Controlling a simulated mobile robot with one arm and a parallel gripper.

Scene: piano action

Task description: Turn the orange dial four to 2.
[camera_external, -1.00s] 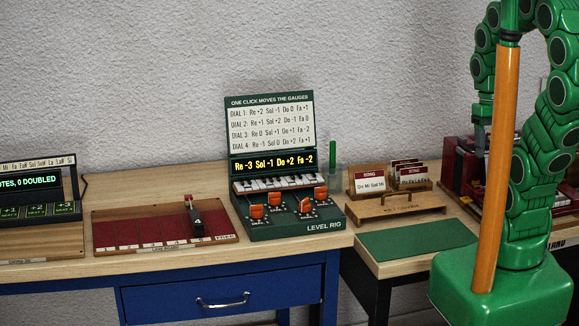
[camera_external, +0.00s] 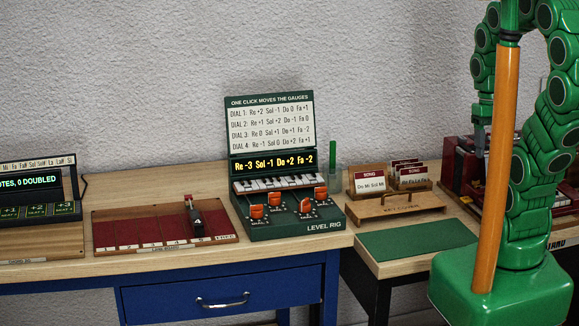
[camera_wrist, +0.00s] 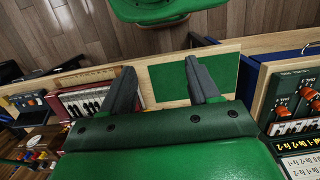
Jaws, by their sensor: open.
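The dark green level rig (camera_external: 290,230) stands on the wooden desk with several orange dials on its sloped front. These are a front-left dial (camera_external: 257,211), a back-left dial (camera_external: 274,198), a front-right dial (camera_external: 305,205) and a back-right dial (camera_external: 320,192). Their labels are too small to read, so I cannot tell which is dial four or its setting. The rig's display (camera_external: 273,162) reads Re -3, Sol -1, Do +2, Fa -2. My gripper (camera_wrist: 161,88) is open and empty in the wrist view, apart from the rig, whose orange dials (camera_wrist: 282,111) show at the right edge.
A red board (camera_external: 140,228) with a dark sliding piece lies left of the rig. A green mat (camera_external: 415,239), a wooden key cover (camera_external: 397,207) and song cards (camera_external: 370,181) lie to the right. A thin green post (camera_external: 332,155) stands behind the rig.

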